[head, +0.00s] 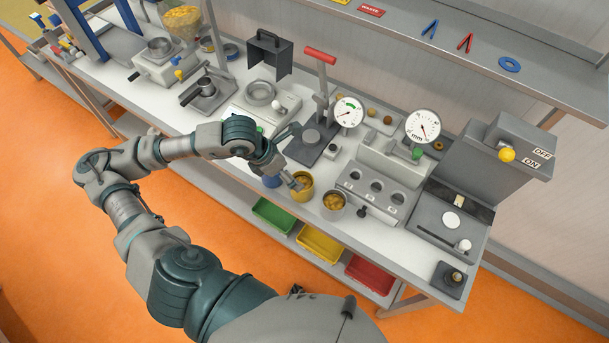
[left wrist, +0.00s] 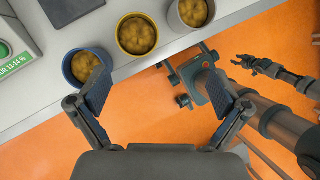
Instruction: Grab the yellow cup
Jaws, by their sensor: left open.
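The yellow cup (head: 302,188) stands upright near the table's front edge, filled with brownish-yellow pieces. It also shows at the top of the left wrist view (left wrist: 137,36), between a blue cup (left wrist: 82,68) and a grey cup (left wrist: 190,12). My left gripper (head: 291,158) is open and empty beside the yellow cup. In the head view one finger overlaps the cup's rim; I cannot tell whether they touch. In the left wrist view the cups lie beyond the open fingers (left wrist: 158,92), the left finger overlapping the blue cup. My right gripper (left wrist: 242,64) shows small there, its jaws unclear.
The blue cup (head: 272,181) and grey cup (head: 334,206) flank the yellow one closely. A press with a red handle (head: 320,56) and a grey block with round holes (head: 376,190) stand behind and to the right. Green, yellow and red trays (head: 370,274) sit below the tabletop.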

